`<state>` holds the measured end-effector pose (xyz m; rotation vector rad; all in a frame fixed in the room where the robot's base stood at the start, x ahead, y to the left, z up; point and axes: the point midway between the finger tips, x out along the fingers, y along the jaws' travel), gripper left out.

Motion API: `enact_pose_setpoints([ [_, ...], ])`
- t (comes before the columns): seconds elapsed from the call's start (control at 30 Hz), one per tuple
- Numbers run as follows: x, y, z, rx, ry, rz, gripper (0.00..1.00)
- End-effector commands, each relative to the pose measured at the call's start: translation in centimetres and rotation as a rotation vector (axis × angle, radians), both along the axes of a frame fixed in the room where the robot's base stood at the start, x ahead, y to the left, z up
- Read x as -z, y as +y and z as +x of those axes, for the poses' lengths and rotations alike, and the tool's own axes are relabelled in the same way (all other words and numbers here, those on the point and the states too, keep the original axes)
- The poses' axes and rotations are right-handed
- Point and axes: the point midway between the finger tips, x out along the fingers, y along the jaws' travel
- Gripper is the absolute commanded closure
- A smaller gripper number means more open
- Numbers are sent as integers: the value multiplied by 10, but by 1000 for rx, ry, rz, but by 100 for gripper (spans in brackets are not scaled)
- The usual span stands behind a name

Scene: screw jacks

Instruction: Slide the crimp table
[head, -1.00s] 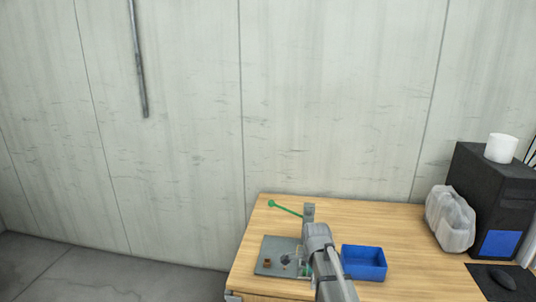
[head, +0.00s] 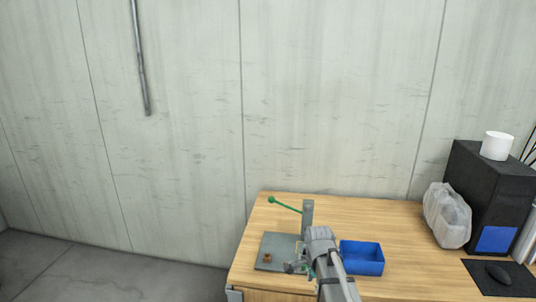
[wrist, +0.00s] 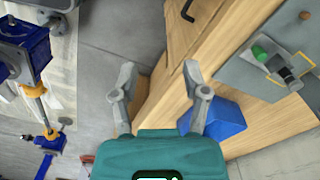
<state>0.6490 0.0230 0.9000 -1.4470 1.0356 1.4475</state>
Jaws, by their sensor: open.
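A grey plate (head: 277,247) lies on the wooden bench, with an upright grey press (head: 307,212) and a long green-knobbed lever (head: 285,205). A small brown part (head: 267,257) sits on the plate. In the wrist view the plate (wrist: 240,72) is at the upper right. It bears a green knob (wrist: 260,52) in line with a dark and grey cylindrical piece (wrist: 287,74). I cannot tell which part is the crimp table. My gripper (wrist: 158,75) is open and empty, apart from the plate's parts in the wrist view. In the head view my arm hides the plate's right side.
A blue bin (head: 362,257) stands right of my arm; it shows behind a finger in the wrist view (wrist: 226,118). A wrapped bundle (head: 447,216), a black computer case (head: 490,190) and a mouse mat (head: 497,281) are further right. The bench (head: 400,218) behind the bin is clear.

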Motion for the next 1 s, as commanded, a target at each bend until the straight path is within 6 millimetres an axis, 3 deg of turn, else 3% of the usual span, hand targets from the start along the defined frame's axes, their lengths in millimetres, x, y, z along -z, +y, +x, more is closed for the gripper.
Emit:
enact_pose_setpoints([
  [0.27,-4,-6,-28,-265,0,0,41],
  [0.8,-12,-19,-93,-998,0,0,41],
  [1.0,-14,-22,-108,-1180,1,0,41],
])
